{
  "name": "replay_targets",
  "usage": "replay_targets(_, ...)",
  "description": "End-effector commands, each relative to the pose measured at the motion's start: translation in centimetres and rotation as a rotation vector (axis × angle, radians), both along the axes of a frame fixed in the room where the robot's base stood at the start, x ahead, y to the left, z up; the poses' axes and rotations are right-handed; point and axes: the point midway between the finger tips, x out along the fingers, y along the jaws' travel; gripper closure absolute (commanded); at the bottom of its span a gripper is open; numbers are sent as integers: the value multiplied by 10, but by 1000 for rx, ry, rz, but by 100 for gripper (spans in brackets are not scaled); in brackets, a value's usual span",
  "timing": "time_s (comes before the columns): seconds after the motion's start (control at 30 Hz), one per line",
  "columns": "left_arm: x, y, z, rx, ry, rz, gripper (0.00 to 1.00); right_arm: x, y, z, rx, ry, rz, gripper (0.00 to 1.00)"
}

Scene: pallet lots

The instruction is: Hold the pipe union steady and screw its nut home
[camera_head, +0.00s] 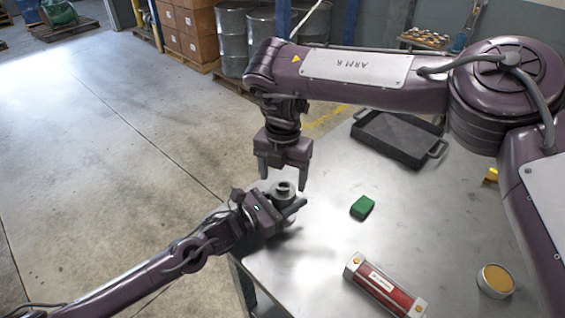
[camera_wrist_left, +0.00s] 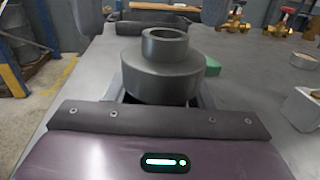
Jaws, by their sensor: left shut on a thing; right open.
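The dark grey pipe union (camera_head: 284,189) stands upright in my left gripper (camera_head: 281,202), at the table's left edge. In the left wrist view the union (camera_wrist_left: 165,78) shows a wide round collar with a narrower open ring on top; the fingers close on it low down, from both sides. I cannot tell the nut apart from the body. My right gripper (camera_head: 283,182) points down just above the union, jaws open, one finger to each side of its top. It appears empty and its exact gap to the union is unclear.
A green block (camera_head: 362,207) lies right of the union. A black tray (camera_head: 398,139) is farther back. A red-and-silver case (camera_head: 384,288) and a round tin (camera_head: 495,281) lie near the front. Brass fittings (camera_wrist_left: 237,17) show in the left wrist view. The table's middle is mostly clear.

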Motion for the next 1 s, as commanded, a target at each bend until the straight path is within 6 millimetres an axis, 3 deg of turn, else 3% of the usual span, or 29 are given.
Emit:
replay_targets(0.1, -2, -1, -2, 3, 5, -3, 100, -1, 0, -19, -1, 3, 1, 28)
replay_targets(0.3, -1, -1, -2, 3, 5, -3, 100, 0, 1, -36, -1, 1, 0, 28)
replay_targets(0.63, -1, -1, -3, 3, 5, -2, 100, 0, 1, -39, 0, 0, 0, 28)
replay_targets(1.0, -1, -1, -2, 3, 3, -2, 100, 0, 1, -38, 1, -2, 0, 72)
